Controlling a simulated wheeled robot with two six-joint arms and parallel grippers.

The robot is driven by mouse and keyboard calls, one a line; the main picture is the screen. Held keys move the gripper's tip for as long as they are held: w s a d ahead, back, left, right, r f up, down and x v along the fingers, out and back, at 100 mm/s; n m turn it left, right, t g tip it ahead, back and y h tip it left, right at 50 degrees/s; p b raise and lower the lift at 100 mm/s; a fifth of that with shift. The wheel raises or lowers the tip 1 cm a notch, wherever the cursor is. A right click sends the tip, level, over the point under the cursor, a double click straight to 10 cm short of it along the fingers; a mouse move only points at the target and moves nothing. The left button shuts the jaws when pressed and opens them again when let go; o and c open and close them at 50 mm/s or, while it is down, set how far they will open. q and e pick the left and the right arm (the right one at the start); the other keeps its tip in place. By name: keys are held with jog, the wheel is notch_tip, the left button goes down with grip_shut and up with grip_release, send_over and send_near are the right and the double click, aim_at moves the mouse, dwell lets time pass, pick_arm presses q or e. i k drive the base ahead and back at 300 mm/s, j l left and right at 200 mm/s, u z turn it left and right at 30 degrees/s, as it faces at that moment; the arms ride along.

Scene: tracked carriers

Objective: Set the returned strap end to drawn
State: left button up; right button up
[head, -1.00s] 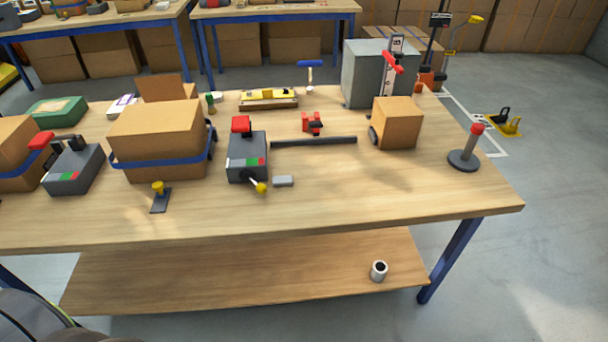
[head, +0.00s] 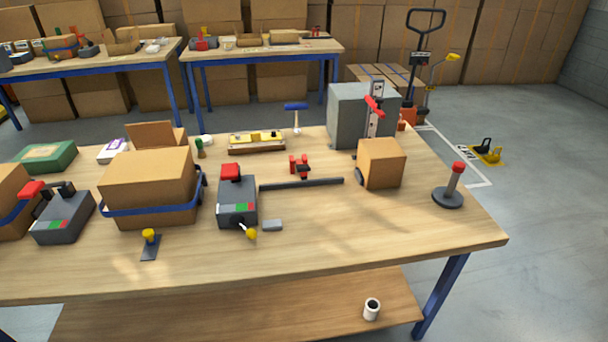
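A cardboard box (head: 146,178) with a blue strap (head: 150,210) around its lower part stands on the workbench at left. A dark loop shows at the box's right side. To its right is a dark grey device (head: 236,201) with a red top, a green and red strip, and a lever ending in a yellow knob (head: 251,234). A similar device (head: 62,215) with a red handle is at far left, beside another strapped box (head: 10,205). I cannot tell which part is the returned strap end. Neither of my grippers is in view.
A yellow-knobbed post (head: 149,240) stands near the front edge of the workbench (head: 350,240). A dark bar (head: 302,184), a small carton (head: 382,162), a grey cabinet (head: 345,115) and a red-topped post (head: 449,187) are further right. The front right bench top is clear.

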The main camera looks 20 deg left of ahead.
aim_at(147, 234)
jog(key=u, duration=1.7)
